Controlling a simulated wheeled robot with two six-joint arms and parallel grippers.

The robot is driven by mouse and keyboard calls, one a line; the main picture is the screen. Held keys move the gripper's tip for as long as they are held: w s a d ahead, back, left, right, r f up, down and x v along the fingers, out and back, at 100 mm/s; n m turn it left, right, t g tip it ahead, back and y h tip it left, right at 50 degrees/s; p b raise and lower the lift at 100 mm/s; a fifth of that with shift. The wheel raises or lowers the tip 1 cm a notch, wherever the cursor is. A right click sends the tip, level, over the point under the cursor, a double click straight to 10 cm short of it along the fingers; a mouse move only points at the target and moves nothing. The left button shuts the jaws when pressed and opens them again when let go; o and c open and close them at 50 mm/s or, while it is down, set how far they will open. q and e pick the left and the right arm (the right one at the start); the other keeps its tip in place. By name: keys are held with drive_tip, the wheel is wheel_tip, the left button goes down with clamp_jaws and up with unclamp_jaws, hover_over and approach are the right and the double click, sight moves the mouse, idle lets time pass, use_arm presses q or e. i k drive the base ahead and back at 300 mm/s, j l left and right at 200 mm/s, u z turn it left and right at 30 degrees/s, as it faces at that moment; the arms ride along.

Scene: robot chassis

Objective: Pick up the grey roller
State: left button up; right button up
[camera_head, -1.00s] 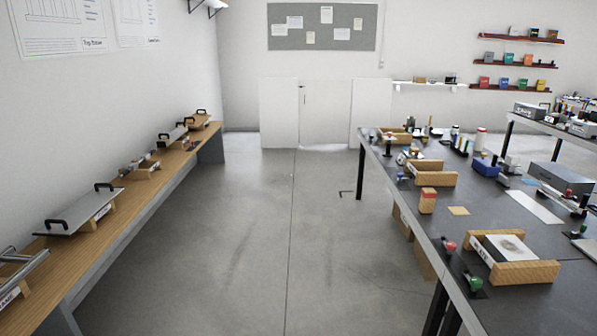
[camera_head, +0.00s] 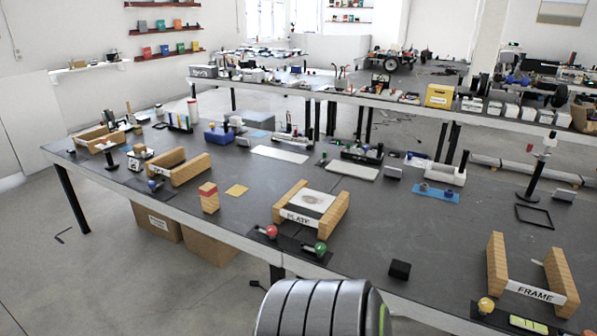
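I cannot pick out the grey roller for certain among the small items on the dark workbench (camera_head: 385,215). A wooden cradle labelled PLATE (camera_head: 292,217) stands near the bench's front edge with a pale plate (camera_head: 313,199) in it. A wooden cradle labelled FRAME (camera_head: 535,291) stands at the right and looks empty. Neither of my grippers shows. A large grey ribbed cylinder (camera_head: 315,308) is cut off by the bottom edge, close to the camera; I cannot tell whether it is part of me.
A red and green button panel (camera_head: 295,242) lies at the bench's front edge. Cardboard boxes (camera_head: 210,240) sit under the bench. Open floor is at the left.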

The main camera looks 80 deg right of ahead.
sight(423, 187)
drive_tip(key=i+z, duration=0.15)
drive_tip(key=z, duration=3.45)
